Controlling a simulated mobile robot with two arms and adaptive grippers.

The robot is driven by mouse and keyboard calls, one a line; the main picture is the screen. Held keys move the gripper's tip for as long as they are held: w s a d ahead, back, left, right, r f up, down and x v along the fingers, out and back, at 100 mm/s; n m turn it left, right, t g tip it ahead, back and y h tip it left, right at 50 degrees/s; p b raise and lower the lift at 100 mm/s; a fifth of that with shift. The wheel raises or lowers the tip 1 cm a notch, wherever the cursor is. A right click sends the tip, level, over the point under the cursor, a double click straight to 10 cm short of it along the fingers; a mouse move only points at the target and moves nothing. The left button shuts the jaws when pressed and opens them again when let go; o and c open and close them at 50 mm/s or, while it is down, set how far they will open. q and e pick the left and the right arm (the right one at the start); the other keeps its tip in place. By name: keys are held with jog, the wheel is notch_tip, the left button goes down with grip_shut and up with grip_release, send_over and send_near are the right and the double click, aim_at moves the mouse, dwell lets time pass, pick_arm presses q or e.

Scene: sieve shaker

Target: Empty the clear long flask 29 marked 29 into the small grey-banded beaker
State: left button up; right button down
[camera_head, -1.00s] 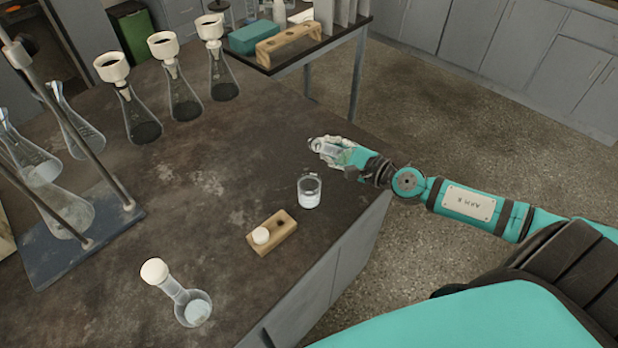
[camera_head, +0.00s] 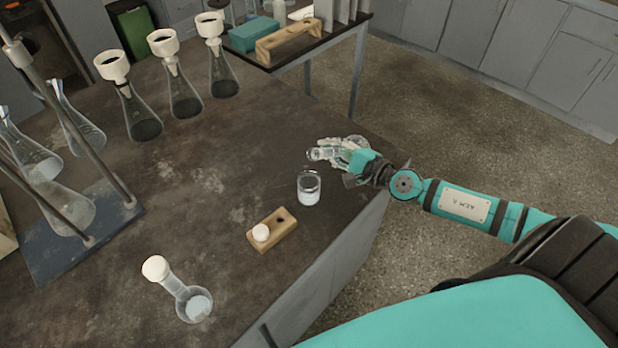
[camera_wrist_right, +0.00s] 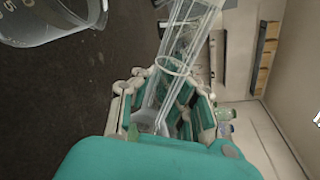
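My right gripper (camera_head: 345,153) is shut on a clear long-necked glass flask (camera_head: 316,154), tipped to about lying, with its open mouth toward the left. The flask's number cannot be read, and the fingers hide part of it. In the right wrist view the glass (camera_wrist_right: 178,65) runs up from between the fingers (camera_wrist_right: 165,105). The small beaker (camera_head: 309,190) stands upright on the bench, just in front of the flask's mouth, with whitish content. Its rim also shows in the right wrist view (camera_wrist_right: 60,25). No stream is visible. My left gripper is not in view.
A wooden block (camera_head: 281,238) holding a white stopper (camera_head: 261,232) sits near the beaker. A stoppered flask (camera_head: 193,304) stands at the front. Several funnel-topped conical flasks (camera_head: 185,103) and a metal stand (camera_head: 72,240) are at left. The bench middle is clear.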

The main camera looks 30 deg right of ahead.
jog(key=shift+w+d+f+n+h, duration=0.1)
jog(key=shift+d+f+n+h, duration=0.1)
jog(key=shift+f+n, duration=0.35)
jog(key=shift+w+d+f+n+h, duration=0.1)
jog(key=shift+d+f+n+h, duration=0.1)
jog(key=shift+f+n, duration=0.3)
dwell(0.7)
jog(key=shift+r+n+h+p, duration=0.3)
jog(key=shift+r+n+p, duration=0.65)
jog(key=shift+p, duration=1.35)
jog(key=shift+r, duration=0.15)
jog(key=shift+n+t+p, duration=0.3)
jog(key=shift+n+p, duration=0.2)
jog(key=shift+p, duration=0.5)
jog(key=shift+r+h+p, duration=0.2)
jog(key=shift+h+p, duration=0.1)
jog(key=shift+p, duration=0.2)
jog(key=shift+a+r+n+p, duration=0.15)
jog(key=shift+r+n+p, duration=0.55)
jog(key=shift+p, duration=0.65)
jog(key=shift+f, duration=0.2)
